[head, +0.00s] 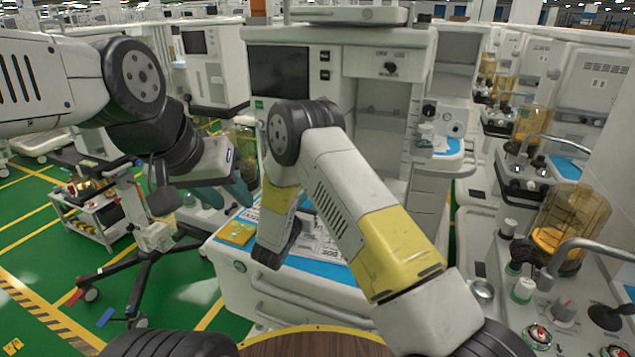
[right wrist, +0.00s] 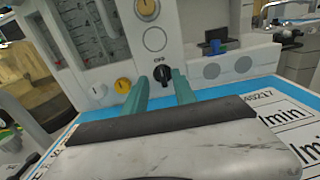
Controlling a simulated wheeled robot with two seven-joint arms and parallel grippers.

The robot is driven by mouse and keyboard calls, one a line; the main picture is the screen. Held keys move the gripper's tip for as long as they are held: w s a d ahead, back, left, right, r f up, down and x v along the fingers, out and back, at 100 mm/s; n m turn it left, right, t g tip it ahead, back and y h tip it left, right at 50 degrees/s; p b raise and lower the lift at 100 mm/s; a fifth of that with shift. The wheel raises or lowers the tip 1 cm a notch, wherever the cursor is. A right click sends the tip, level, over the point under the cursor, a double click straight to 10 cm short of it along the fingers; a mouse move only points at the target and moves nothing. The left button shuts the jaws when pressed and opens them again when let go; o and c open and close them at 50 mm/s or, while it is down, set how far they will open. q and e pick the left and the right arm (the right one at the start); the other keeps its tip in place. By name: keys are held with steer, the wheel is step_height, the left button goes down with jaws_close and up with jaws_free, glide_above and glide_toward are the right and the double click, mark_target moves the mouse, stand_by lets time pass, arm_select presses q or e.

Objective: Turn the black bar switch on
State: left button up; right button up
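The black bar switch (right wrist: 163,74) is on the white cart panel in the right wrist view, under a small "OFF" label, its bar roughly upright. My right gripper (right wrist: 160,82) has its two teal fingers apart, one on each side of the switch; contact is not clear. In the head view my right arm bends down over the cart's blue worktop, and its fingers and this switch cannot be made out. My left gripper (head: 226,194) hangs at left in the head view, its teal fingers apart, with nothing seen between them.
A yellow knob (right wrist: 122,85) sits left of the switch, a round gauge (right wrist: 155,39) above. A printed card (right wrist: 285,112) lies on the blue worktop. A wheeled stand (head: 150,240) is below my left arm. More carts with amber canisters (head: 570,225) line the right side.

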steer(key=x, duration=0.5)
steer(key=shift+w+d, duration=0.15)
steer(key=shift+w, duration=0.1)
jaws_close()
